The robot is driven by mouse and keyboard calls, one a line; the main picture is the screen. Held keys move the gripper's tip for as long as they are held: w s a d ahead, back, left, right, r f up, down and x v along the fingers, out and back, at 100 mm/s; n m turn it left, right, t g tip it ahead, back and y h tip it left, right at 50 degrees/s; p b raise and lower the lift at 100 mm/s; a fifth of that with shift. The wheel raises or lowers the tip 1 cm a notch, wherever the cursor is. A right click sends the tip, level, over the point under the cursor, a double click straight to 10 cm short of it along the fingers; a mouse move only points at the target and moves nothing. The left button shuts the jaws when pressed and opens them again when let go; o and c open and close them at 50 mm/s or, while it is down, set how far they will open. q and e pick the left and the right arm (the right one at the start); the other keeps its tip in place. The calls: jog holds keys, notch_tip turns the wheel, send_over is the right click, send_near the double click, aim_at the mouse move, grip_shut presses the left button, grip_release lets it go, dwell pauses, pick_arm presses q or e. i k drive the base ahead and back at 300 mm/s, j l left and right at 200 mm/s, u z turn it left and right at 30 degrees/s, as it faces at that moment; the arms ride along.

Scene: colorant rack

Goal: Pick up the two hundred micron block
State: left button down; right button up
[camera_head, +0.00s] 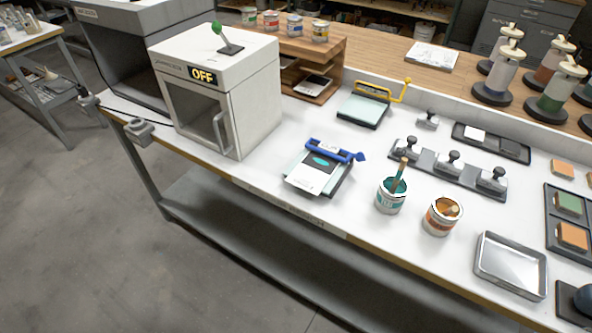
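Several small dark-grey blocks with round black knobs are in view, and no thickness marking can be read on them. Three stand in a row on a long grey holder (428,162): a left block (407,151), a middle block (448,164) and a right block (491,181). A lighter grey knobbed block (428,122) stands apart behind the holder. I cannot tell which one is the two hundred micron block. Neither of my grippers is in view.
In front of the holder stand a teal paint can (390,203) with a stick and an orange paint can (442,217). A blue-clamped board (318,170) lies left, a metal tray (511,267) right. A white oven (219,95) reads OFF. White bench surface shows between them.

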aim_at(495, 181)
jog(key=i+z, duration=0.15)
jog(key=z, duration=0.25)
jog(key=i+z, duration=0.1)
jog(key=z, duration=0.25)
